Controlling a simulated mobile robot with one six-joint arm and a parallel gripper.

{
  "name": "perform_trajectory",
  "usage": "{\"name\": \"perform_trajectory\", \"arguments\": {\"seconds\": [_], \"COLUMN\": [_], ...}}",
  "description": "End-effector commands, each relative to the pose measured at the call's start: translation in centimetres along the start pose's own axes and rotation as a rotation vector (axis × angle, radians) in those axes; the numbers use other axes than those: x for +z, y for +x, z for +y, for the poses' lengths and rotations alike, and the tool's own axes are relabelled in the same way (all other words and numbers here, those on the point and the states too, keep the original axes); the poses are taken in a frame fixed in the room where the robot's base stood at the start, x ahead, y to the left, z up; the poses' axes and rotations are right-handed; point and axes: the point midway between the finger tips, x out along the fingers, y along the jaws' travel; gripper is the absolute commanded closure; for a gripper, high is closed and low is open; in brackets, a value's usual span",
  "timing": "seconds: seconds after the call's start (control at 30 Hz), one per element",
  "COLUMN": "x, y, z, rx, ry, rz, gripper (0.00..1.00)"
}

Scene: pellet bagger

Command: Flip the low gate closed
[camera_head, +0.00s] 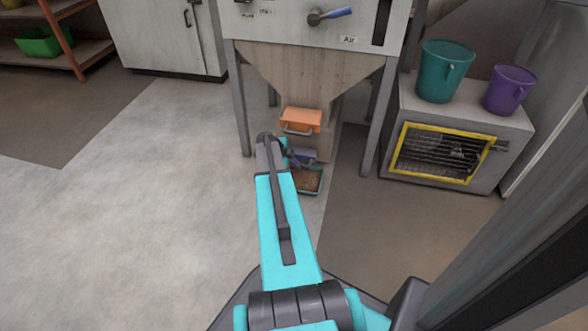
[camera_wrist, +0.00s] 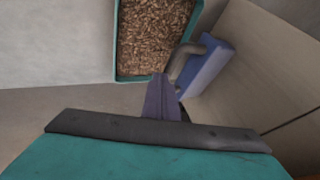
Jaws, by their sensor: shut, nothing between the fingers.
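The low gate is a blue plate (camera_wrist: 208,68) with a grey bar handle (camera_wrist: 183,62), at the lower part of the hopper's outlet. In the head view the blue gate (camera_head: 304,154) shows beyond my arm's end, below an orange gate (camera_head: 301,118). My gripper (camera_wrist: 162,92) is shut and empty. Its fingertips are close to the handle's near end in the wrist view; I cannot tell whether they touch. In the head view my arm hides most of the gripper.
A teal tray of brown pellets (camera_wrist: 117,45) stands on the floor just beyond the fingertips. Hopper legs (camera_head: 378,115) stand either side. A grey cabinet (camera_head: 408,102) with teal and purple buckets is at right. The floor at left is clear.

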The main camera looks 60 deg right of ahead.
Motion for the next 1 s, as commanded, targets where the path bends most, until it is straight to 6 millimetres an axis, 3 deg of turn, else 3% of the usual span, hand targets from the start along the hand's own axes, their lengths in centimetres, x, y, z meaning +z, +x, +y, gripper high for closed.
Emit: {"name": "perform_trajectory", "arguments": {"seconds": [0.57,0.9,1.0], "x": [0.0,-0.2,-0.3], "y": [-0.9,-2.5,-4.4], "z": [1.4,3.5,3.1], "rx": [-0.001,-0.001,-0.002], "ry": [-0.001,-0.001,-0.001], "rz": [-0.001,-0.001,-0.001], "gripper": [1.0,1.0,1.0]}}
